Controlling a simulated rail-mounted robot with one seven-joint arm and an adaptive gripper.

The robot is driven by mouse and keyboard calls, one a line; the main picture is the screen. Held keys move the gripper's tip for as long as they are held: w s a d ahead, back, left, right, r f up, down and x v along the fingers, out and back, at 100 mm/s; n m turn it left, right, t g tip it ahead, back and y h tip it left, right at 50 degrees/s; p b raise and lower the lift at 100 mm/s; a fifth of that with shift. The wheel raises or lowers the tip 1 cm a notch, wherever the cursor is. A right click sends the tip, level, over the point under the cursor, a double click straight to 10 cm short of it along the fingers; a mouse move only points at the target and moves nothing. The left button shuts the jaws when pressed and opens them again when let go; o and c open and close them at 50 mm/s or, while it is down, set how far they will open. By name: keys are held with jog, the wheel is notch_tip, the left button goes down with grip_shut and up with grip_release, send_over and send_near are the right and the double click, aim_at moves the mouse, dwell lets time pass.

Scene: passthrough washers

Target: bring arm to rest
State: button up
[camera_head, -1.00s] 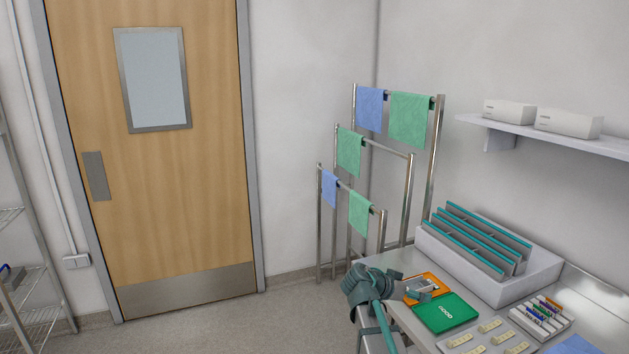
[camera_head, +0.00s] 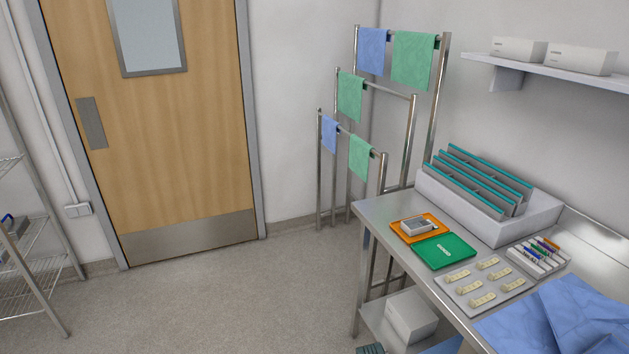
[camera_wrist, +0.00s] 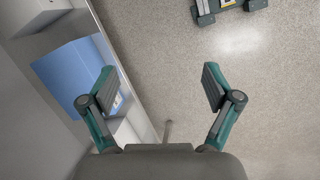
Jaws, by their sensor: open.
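My gripper (camera_wrist: 158,88) is open and empty in the wrist view, its two teal and grey fingers spread wide. Beyond the fingers are the speckled floor and the lower part of the steel table. In the head view only a small dark piece, apparently of my arm, shows at the bottom edge below the table; the fingers are not visible there.
The steel table (camera_head: 381,215) holds an orange tray (camera_head: 404,237), a green tray (camera_head: 440,257), a divided rack (camera_head: 460,205) and blue cloths (camera_head: 570,320). A white box (camera_head: 410,316) sits on its lower shelf. Towel rails stand behind. The floor (camera_head: 220,305) before the door (camera_head: 180,150) is clear.

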jog(key=s+f+g+b, duration=0.1)
jog(key=s+f, duration=0.3)
jog(key=s, duration=0.4)
jog(key=s+a+f+g+y+b, duration=0.1)
jog(key=s+f+g+b, duration=0.1)
jog(key=s+f, duration=0.3)
jog(key=s+a+f+g+y+b, duration=0.1)
jog(key=s+f, duration=0.4)
jog(key=s, duration=0.6)
jog(key=shift+s+m+g, duration=0.25)
jog(key=shift+m+g, duration=0.05)
jog(key=shift+g, duration=0.1)
